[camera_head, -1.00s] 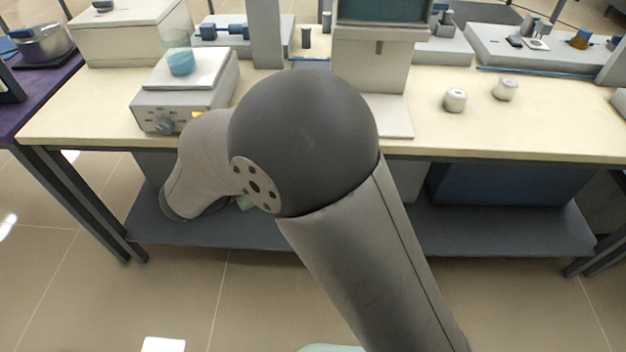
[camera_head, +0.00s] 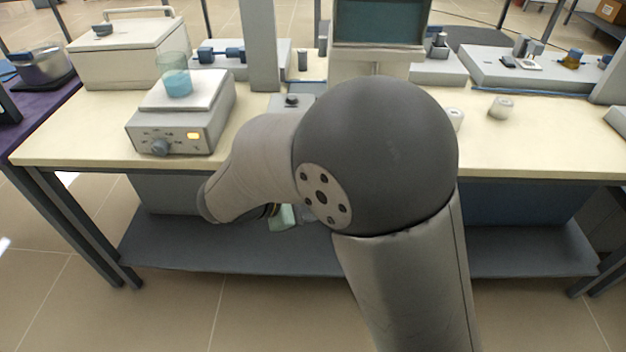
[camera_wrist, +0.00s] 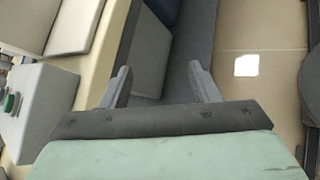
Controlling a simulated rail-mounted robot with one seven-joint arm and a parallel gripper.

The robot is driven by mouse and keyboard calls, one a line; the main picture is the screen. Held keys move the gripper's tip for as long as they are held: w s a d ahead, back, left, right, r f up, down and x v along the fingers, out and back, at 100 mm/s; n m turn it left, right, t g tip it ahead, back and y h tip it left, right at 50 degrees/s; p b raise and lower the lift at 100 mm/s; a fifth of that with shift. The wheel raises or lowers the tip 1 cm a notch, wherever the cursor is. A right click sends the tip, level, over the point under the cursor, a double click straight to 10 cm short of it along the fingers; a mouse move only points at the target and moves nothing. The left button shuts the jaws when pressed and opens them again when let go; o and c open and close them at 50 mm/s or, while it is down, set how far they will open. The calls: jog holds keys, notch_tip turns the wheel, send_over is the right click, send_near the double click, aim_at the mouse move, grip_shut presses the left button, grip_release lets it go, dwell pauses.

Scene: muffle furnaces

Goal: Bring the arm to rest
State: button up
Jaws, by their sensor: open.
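My gripper (camera_wrist: 160,86) shows in the wrist view with its two grey fingers spread apart and nothing between them. Beyond the fingers are the table's front edge, the dark lower shelf and the tiled floor. In the head view my arm rises from the bottom, bends at a large dark joint and reaches left and down in front of the table (camera_head: 70,145). Only a small pale green part of the hand shows below the forearm; the fingers are hidden there.
A hotplate (camera_head: 180,125) carries a beaker of blue liquid (camera_head: 176,82) at the table's left. A white lidded box (camera_head: 125,55) stands behind it. Two small white jars (camera_head: 501,107) sit on the right, one partly behind my arm. The lower shelf (camera_head: 215,245) runs under the table.

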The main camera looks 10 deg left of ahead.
jog(key=shift+d, duration=0.1)
jog(key=s+d+r+m+g+y+p, duration=0.7)
jog(key=s+d+r+m+y+p, duration=0.2)
jog(key=s+d+r+m+p, duration=0.8)
notch_tip(320, 180, up, 3)
jog(key=shift+s+d+r+m+p, duration=0.1)
jog(key=shift+s+d+m+p, duration=0.05)
jog(key=shift+d+m+p, duration=0.9)
